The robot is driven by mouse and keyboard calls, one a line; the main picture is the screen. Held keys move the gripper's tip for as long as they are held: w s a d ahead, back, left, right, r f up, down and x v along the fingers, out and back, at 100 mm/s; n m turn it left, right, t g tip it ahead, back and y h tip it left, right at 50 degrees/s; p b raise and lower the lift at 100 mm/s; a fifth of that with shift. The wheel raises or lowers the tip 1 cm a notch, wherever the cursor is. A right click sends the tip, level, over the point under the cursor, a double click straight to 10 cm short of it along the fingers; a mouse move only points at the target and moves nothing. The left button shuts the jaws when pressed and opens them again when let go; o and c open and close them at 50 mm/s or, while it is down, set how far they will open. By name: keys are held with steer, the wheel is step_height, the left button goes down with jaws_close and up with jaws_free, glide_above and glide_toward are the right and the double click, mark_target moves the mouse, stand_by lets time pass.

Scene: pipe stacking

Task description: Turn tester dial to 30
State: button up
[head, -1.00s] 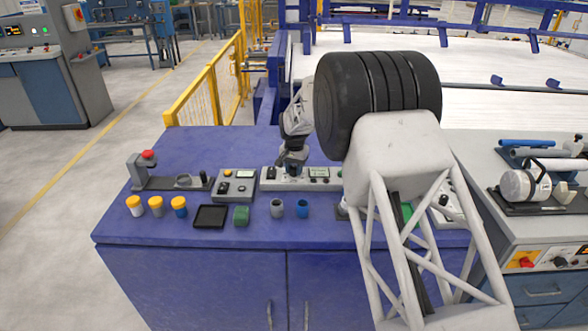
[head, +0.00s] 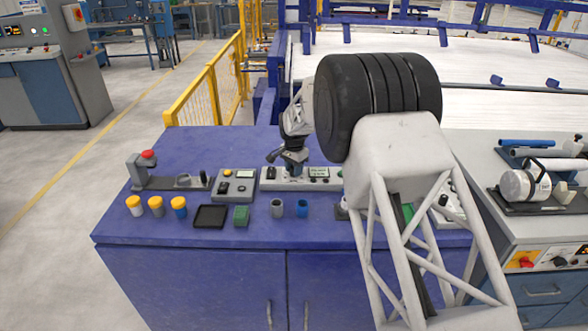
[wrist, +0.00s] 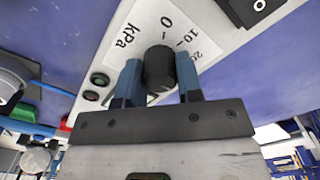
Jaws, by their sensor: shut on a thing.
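The tester (head: 316,180) is a long white panel lying on the blue bench, with a small display and a switch. My gripper (head: 292,172) reaches down onto it from above. In the wrist view, the dark round dial (wrist: 158,66) sits between the two blue fingers of my gripper (wrist: 158,84), which are shut on its sides. The white scale plate (wrist: 150,30) beside the dial reads kPa, 0, 10 and part of 20. The rest of the scale is hidden by my fingers and palm. I cannot make out where the dial's pointer stands.
A grey box with buttons (head: 234,186) and a clamp-like stand with a red knob (head: 148,165) are left of the tester. The back-left bench is clear.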

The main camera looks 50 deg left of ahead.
steer(key=o, duration=0.9)
steer(key=shift+r, duration=0.1)
steer(key=shift+r, duration=3.8)
